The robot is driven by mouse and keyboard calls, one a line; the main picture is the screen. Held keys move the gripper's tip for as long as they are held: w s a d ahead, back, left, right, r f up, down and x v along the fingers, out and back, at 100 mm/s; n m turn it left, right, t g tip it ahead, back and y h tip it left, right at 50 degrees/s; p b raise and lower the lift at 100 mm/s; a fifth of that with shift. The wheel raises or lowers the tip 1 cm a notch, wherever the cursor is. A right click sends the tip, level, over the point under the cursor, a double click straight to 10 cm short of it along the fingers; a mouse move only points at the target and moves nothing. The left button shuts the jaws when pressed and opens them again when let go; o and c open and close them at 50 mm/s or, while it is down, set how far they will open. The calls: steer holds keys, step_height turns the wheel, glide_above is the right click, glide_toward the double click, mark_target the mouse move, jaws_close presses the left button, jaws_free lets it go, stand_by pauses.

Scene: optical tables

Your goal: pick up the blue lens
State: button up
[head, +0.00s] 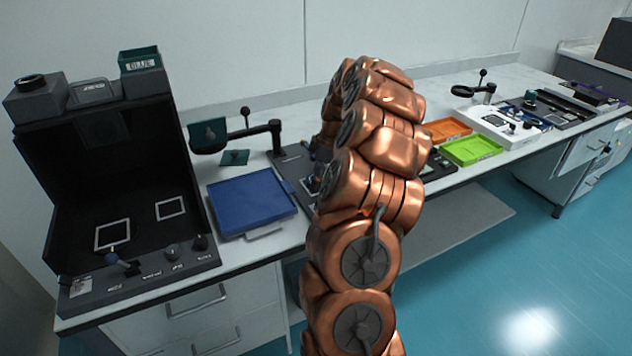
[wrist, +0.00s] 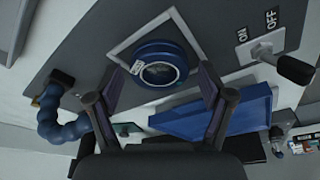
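The blue lens (wrist: 160,64) is a round blue ring with a dark glass centre and a small white label. It rests within a white-outlined square (wrist: 128,52) on a grey panel (wrist: 92,50) in the wrist view. My gripper (wrist: 161,82) is open, with one finger to the left of the lens and one to the right. Gaps show between the fingers and the ring, and nothing is held. In the head view my copper arm covers the middle of the bench and hides my gripper; I cannot make out the lens there.
In the wrist view, an ON/OFF lever switch (wrist: 287,64) stands right of the lens and a blue jointed arm (wrist: 58,122) at left. The head view shows a black booth (head: 110,165), a blue tray (head: 250,200), a green tray (head: 470,150) and an orange tray (head: 446,130).

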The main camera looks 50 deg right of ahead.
steer(key=c, duration=0.9)
steer(key=shift+c, duration=0.2)
